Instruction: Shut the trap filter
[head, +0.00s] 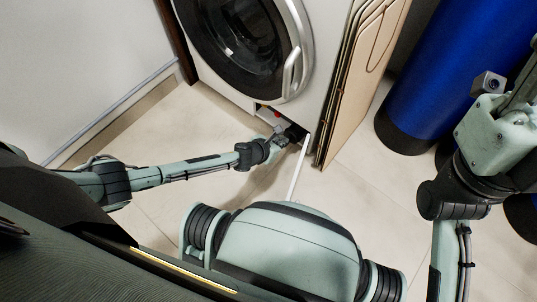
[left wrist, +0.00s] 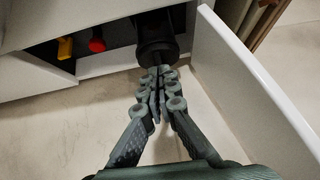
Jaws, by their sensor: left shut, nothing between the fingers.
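The trap filter (left wrist: 156,38) is a black round cap low in the front of the washing machine, in the open compartment in the left wrist view. Its exact turn position is hard to tell. My left gripper (left wrist: 158,78) is shut, with its fingertips right at the filter's front and nothing seen between them. In the head view my left gripper (head: 281,137) reaches the machine's bottom edge and largely hides the filter. My right gripper (head: 520,80) is partly cut off at the right edge, raised and away from the machine; its fingers are not clear.
A white flap (left wrist: 255,80) stands open right of the filter, close to my left gripper. A red knob (left wrist: 97,40) and a yellow part (left wrist: 65,48) sit left of the filter. Wooden boards (head: 352,85) lean beside the washing machine (head: 318,50). A blue cylinder (head: 440,70) stands further right.

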